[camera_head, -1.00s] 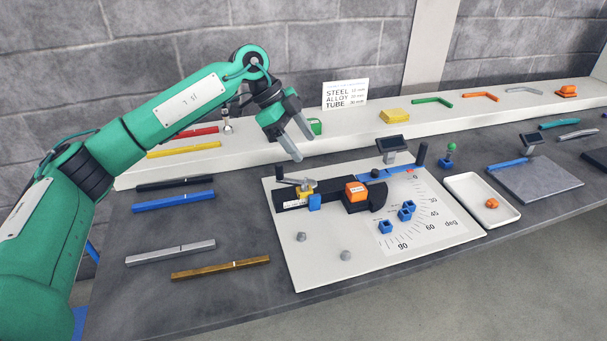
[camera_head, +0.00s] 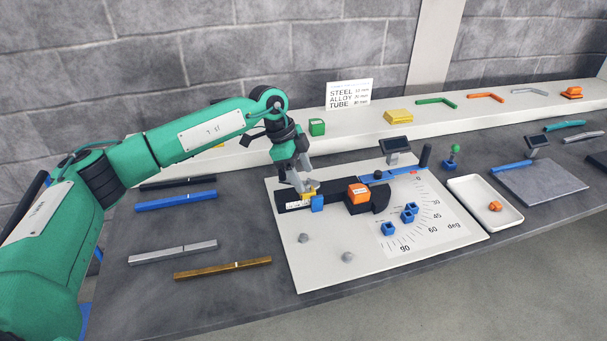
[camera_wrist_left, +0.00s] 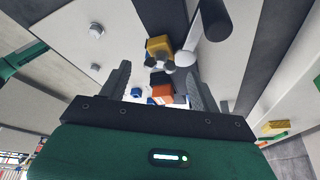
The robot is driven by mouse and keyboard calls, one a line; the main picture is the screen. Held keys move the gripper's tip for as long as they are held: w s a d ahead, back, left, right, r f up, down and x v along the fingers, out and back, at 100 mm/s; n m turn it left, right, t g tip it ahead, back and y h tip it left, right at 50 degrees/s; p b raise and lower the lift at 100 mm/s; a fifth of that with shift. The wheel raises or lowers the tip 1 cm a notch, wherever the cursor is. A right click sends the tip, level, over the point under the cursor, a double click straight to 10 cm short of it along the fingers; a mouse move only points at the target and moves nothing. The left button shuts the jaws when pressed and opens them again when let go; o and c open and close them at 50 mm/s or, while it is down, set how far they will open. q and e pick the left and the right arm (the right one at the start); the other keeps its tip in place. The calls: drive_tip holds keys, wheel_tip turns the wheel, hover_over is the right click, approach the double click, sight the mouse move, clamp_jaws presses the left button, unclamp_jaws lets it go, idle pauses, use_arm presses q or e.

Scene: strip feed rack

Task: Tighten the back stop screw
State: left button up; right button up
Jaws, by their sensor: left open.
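The back stop is a yellow block (camera_head: 310,189) on the black bar of the bending jig, with a blue block (camera_head: 317,204) beside it. In the left wrist view the yellow block (camera_wrist_left: 158,44) shows a small grey knob-like screw (camera_wrist_left: 160,63) at its edge. A pale lever (camera_wrist_left: 187,55) with a black grip (camera_wrist_left: 214,18) stands close by. My left gripper (camera_head: 297,184) is open and points down over the back stop. Its fingers lie on either side of the screw in the wrist view; contact cannot be told. The fingers partly hide the back stop in the head view. My right gripper is out of view.
An orange block (camera_head: 358,193) sits right of the back stop on the jig plate (camera_head: 320,270). Two grey pegs stand on the plate's front left. Several bars lie on the table's left, and a white tray (camera_head: 468,190) is at right. A raised shelf runs behind.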

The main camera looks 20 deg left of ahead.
use_arm(q)
drive_tip(key=shift+d+f, duration=0.25)
drive_tip(key=shift+f, duration=0.4)
drive_tip(key=c, duration=1)
